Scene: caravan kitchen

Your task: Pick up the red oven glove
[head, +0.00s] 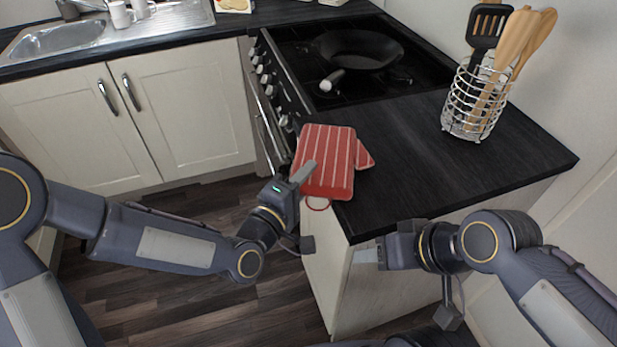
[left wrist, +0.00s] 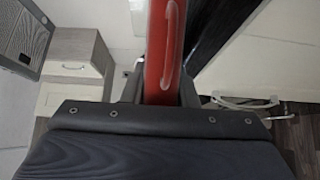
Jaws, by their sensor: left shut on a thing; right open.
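The red oven glove (head: 328,158) with pale stripes is at the left edge of the dark worktop, beside the cooker. Its thumb sticks out to the right, and a red hanging loop hangs below its cuff, past the worktop edge. My left gripper (head: 303,176) is shut on the cuff end of the glove from the left. In the left wrist view the red glove (left wrist: 159,50) stands edge-on between the fingers, with its loop facing the camera. I cannot tell whether the glove still touches the worktop. My right gripper (head: 368,254) is open and empty, in front of the counter, below worktop height.
A black frying pan (head: 358,50) sits on the hob behind the glove. A wire utensil holder (head: 475,103) with wooden and black utensils stands at the back right. The worktop (head: 430,160) between is clear. A sink (head: 62,40) is at the far left above white cupboards.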

